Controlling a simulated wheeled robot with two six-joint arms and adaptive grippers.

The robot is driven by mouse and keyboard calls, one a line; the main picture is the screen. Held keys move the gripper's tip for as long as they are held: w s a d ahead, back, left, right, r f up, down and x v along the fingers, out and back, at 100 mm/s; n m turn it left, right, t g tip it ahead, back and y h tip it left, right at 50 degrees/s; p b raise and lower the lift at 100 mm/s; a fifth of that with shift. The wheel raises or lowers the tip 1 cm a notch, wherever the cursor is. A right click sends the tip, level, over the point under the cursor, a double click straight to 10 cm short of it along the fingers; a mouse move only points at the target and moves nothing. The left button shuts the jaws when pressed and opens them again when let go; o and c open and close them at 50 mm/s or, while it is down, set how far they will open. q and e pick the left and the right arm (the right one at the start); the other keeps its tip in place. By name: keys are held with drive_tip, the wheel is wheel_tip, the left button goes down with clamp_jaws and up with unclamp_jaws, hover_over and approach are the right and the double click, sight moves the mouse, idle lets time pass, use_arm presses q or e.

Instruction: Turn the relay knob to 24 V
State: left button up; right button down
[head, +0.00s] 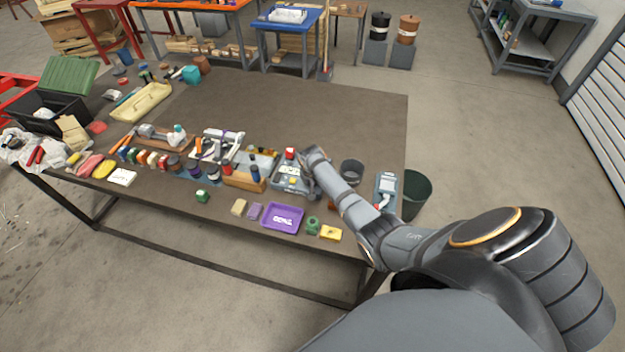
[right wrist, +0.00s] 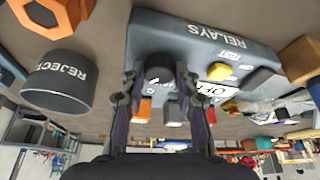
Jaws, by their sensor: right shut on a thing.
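The relay box (head: 290,180) is a grey unit near the right end of the workbench. In the right wrist view it appears upside down, with a RELAYS label on the box (right wrist: 205,35), a yellow TEST button (right wrist: 220,71) and a partly covered white OFF plate (right wrist: 207,93). My right gripper (right wrist: 160,80) is shut on the dark round relay knob (right wrist: 159,68), one finger on each side. The knob's pointer and any 24 V mark cannot be made out. In the head view my right arm hides the knob. My left gripper is not in view.
A dark REJECT cup (right wrist: 58,85) stands close beside the box; it also shows in the head view (head: 351,171). A purple tray (head: 283,218) lies in front, and a grey meter (head: 385,188) stands to the right. The bench (head: 330,105) behind is clear.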

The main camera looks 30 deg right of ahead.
idle(0.3)
drive_tip(key=c, duration=1)
unclamp_jaws()
drive_tip(key=v, duration=1.2)
drive_tip(key=shift+w, duration=0.1)
